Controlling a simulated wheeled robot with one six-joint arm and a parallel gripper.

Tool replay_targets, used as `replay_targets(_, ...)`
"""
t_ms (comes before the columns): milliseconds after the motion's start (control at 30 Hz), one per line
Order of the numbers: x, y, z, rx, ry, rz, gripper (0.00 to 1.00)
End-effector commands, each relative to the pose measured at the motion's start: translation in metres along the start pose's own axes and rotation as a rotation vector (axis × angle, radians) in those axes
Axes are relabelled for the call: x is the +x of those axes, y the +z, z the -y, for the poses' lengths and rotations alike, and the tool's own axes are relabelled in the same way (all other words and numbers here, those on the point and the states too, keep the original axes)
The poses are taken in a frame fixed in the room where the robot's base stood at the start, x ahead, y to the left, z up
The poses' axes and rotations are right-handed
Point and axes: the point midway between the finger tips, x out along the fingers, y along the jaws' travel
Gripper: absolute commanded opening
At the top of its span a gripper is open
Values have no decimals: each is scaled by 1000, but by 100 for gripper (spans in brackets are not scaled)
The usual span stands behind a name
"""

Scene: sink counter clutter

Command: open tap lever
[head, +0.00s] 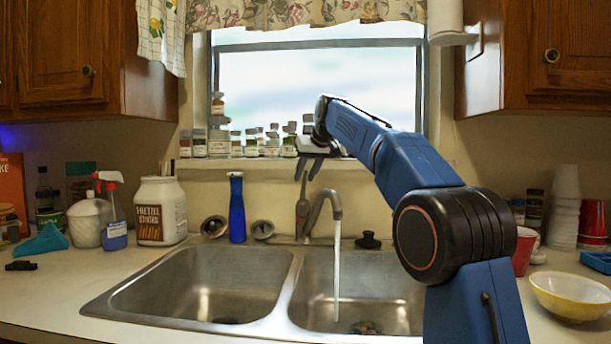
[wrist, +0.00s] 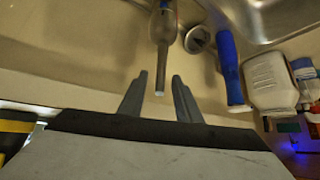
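The tap (head: 326,205) stands behind the double sink, and a stream of water (head: 337,270) runs from its spout into the right basin. Its thin upright lever (head: 302,190) is at the tap's left side. My gripper (head: 306,176) points down over the lever's top. In the wrist view my gripper (wrist: 160,78) is open. The lever (wrist: 160,75) lies between its two fingers, with a gap on each side. Contact with either finger does not show.
A blue bottle (head: 237,208) stands left of the tap, beside a round metal piece (head: 263,229). A black knob-shaped stopper (head: 368,240) is to the right. Small jars (head: 219,140) line the windowsill behind my gripper.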

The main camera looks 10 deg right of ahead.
Motion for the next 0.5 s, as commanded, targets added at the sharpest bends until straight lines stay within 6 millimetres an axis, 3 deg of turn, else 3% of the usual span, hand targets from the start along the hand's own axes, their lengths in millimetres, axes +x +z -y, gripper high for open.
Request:
replay_targets(233,-17,-1,0,0,0,-2,31)
replay_targets(500,-68,-1,0,0,0,-4,31)
